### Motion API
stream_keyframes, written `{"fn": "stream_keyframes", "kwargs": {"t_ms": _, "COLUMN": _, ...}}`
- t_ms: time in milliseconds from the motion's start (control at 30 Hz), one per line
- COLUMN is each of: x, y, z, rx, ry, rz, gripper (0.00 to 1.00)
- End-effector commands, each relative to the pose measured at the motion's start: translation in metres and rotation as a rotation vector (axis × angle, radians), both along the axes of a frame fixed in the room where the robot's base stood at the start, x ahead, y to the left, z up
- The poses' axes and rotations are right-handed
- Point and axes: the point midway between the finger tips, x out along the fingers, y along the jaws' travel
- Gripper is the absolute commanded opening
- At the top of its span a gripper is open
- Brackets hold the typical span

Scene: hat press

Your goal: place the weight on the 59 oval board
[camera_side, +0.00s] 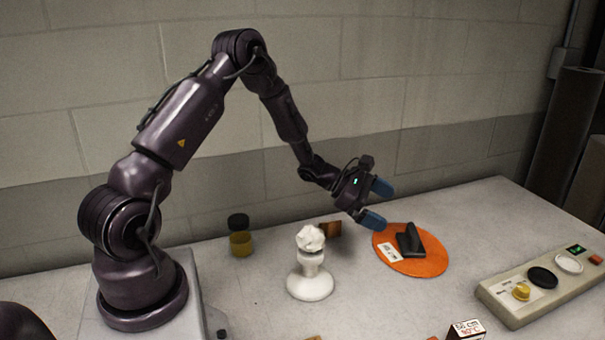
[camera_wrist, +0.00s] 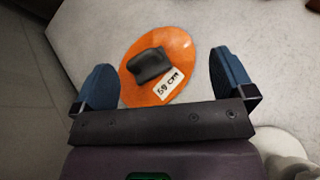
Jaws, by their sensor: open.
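The orange oval board (camera_side: 430,264) lies flat on the table, right of the middle in the side view. It also shows in the wrist view (camera_wrist: 181,50), where its white label reads 59 cm. The black weight (camera_side: 410,240) rests on the board, beside the label; in the wrist view it is a dark block (camera_wrist: 150,66) near the board's middle. My gripper (camera_side: 376,204) is open and empty, above and to the left of the weight in the side view. In the wrist view the board and weight show between its blue fingers (camera_wrist: 163,70).
A white stand (camera_side: 310,283) with a crumpled white top is left of the board. A jar (camera_side: 240,243) and a brown block (camera_side: 331,229) stand behind it. A control panel (camera_side: 520,305) is at right, and a printed block (camera_side: 466,330) at the front edge.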

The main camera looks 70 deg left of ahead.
Motion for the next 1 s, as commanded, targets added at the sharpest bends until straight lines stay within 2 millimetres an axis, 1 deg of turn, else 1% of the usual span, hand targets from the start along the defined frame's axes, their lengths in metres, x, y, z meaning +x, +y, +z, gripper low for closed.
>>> {"fn": "stream_keyframes", "kwargs": {"t_ms": 33, "x": -0.005, "y": -0.023, "z": 0.03, "rx": 0.095, "ry": -0.037, "rz": -0.124, "gripper": 1.0}}
{"fn": "stream_keyframes", "kwargs": {"t_ms": 100, "x": -0.019, "y": -0.051, "z": 0.062, "rx": 0.227, "ry": -0.078, "rz": -0.295, "gripper": 1.0}}
{"fn": "stream_keyframes", "kwargs": {"t_ms": 167, "x": -0.035, "y": -0.073, "z": 0.086, "rx": 0.342, "ry": -0.114, "rz": -0.436, "gripper": 1.0}}
{"fn": "stream_keyframes", "kwargs": {"t_ms": 200, "x": -0.047, "y": -0.087, "z": 0.1, "rx": 0.42, "ry": -0.138, "rz": -0.528, "gripper": 1.0}}
{"fn": "stream_keyframes", "kwargs": {"t_ms": 267, "x": -0.067, "y": -0.104, "z": 0.12, "rx": 0.538, "ry": -0.176, "rz": -0.66, "gripper": 1.0}}
{"fn": "stream_keyframes", "kwargs": {"t_ms": 300, "x": -0.082, "y": -0.114, "z": 0.132, "rx": 0.617, "ry": -0.2, "rz": -0.746, "gripper": 1.0}}
{"fn": "stream_keyframes", "kwargs": {"t_ms": 367, "x": -0.105, "y": -0.126, "z": 0.147, "rx": 0.738, "ry": -0.237, "rz": -0.869, "gripper": 1.0}}
{"fn": "stream_keyframes", "kwargs": {"t_ms": 400, "x": -0.12, "y": -0.133, "z": 0.157, "rx": 0.82, "ry": -0.26, "rz": -0.948, "gripper": 1.0}}
{"fn": "stream_keyframes", "kwargs": {"t_ms": 467, "x": -0.144, "y": -0.14, "z": 0.169, "rx": 0.944, "ry": -0.297, "rz": -1.061, "gripper": 1.0}}
{"fn": "stream_keyframes", "kwargs": {"t_ms": 500, "x": -0.159, "y": -0.143, "z": 0.176, "rx": 1.029, "ry": -0.32, "rz": -1.133, "gripper": 1.0}}
{"fn": "stream_keyframes", "kwargs": {"t_ms": 567, "x": -0.182, "y": -0.145, "z": 0.186, "rx": 1.157, "ry": -0.354, "rz": -1.235, "gripper": 1.0}}
{"fn": "stream_keyframes", "kwargs": {"t_ms": 600, "x": -0.197, "y": -0.145, "z": 0.191, "rx": 1.243, "ry": -0.375, "rz": -1.298, "gripper": 1.0}}
{"fn": "stream_keyframes", "kwargs": {"t_ms": 700, "x": -0.229, "y": -0.14, "z": 0.202, "rx": 1.451, "ry": -0.421, "rz": -1.433, "gripper": 1.0}}
{"fn": "stream_keyframes", "kwargs": {"t_ms": 833, "x": -0.258, "y": -0.13, "z": 0.209, "rx": 1.669, "ry": -0.458, "rz": -1.551, "gripper": 1.0}}
{"fn": "stream_keyframes", "kwargs": {"t_ms": 900, "x": -0.268, "y": -0.126, "z": 0.212, "rx": 1.751, "ry": -0.468, "rz": -1.587, "gripper": 1.0}}
{"fn": "stream_keyframes", "kwargs": {"t_ms": 1000, "x": -0.275, "y": -0.121, "z": 0.214, "rx": 1.823, "ry": -0.475, "rz": -1.618, "gripper": 1.0}}
